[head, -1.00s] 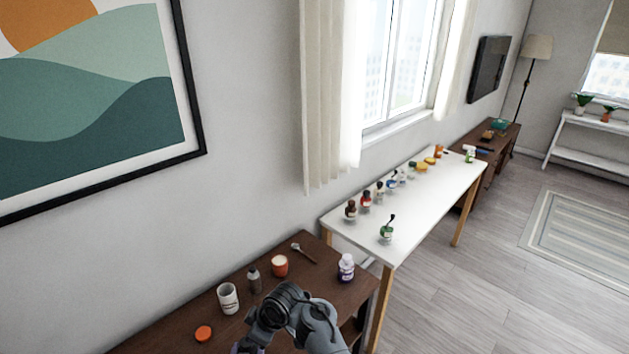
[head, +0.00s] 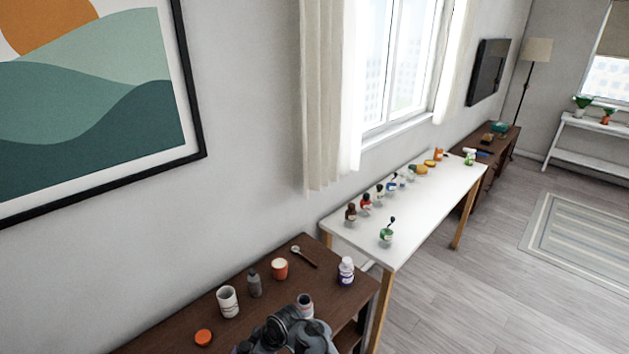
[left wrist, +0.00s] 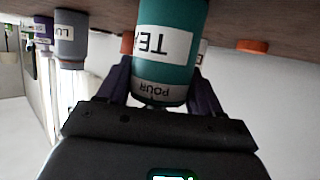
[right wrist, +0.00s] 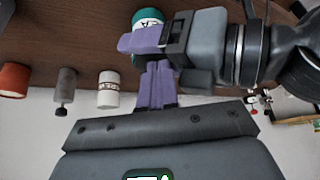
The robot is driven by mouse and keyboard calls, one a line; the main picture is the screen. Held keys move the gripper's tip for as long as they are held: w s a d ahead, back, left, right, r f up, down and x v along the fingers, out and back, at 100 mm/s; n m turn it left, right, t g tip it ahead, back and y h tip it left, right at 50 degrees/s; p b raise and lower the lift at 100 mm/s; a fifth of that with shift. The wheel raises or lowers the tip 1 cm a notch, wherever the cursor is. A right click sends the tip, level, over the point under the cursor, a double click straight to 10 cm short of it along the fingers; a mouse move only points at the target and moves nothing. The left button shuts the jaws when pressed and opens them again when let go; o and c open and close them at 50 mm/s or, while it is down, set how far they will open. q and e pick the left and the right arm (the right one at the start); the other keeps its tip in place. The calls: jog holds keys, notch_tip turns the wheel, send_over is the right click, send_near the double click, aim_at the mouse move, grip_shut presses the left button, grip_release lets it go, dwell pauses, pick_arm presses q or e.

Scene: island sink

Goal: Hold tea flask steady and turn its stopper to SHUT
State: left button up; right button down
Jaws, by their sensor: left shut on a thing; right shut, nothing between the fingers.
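The teal tea flask (left wrist: 168,35) stands on the dark wooden top and appears upside down in the left wrist view. Its grey stopper (left wrist: 160,92) shows the word POUR towards that camera. My left gripper (left wrist: 160,68) is shut on the flask, one purple finger on each side. In the right wrist view, part of the flask (right wrist: 148,18) shows behind the left gripper's purple finger. My right gripper (right wrist: 158,68) is shut and empty, its tips close to the left gripper; I cannot tell whether they touch. In the head view my arm hides the flask.
A grey flask (left wrist: 71,40) lettered LU stands beside the tea flask. A white mug (head: 228,302), a grey bottle (head: 254,285), an orange jar (head: 280,268), a spoon (head: 305,258), a white bottle (head: 346,272) and an orange lid (head: 203,337) stand around on the wooden top.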

jog(key=shift+s+d, duration=0.25)
jog(key=shift+d, duration=0.05)
notch_tip(320, 180, up, 6)
dwell(0.7)
notch_tip(320, 180, down, 6)
jog(key=shift+w+a, duration=0.25)
jog(key=shift+a, duration=0.05)
dwell(1.0)
jog(key=shift+s+d, duration=0.25)
jog(key=shift+d, duration=0.05)
notch_tip(320, 180, up, 6)
dwell(0.8)
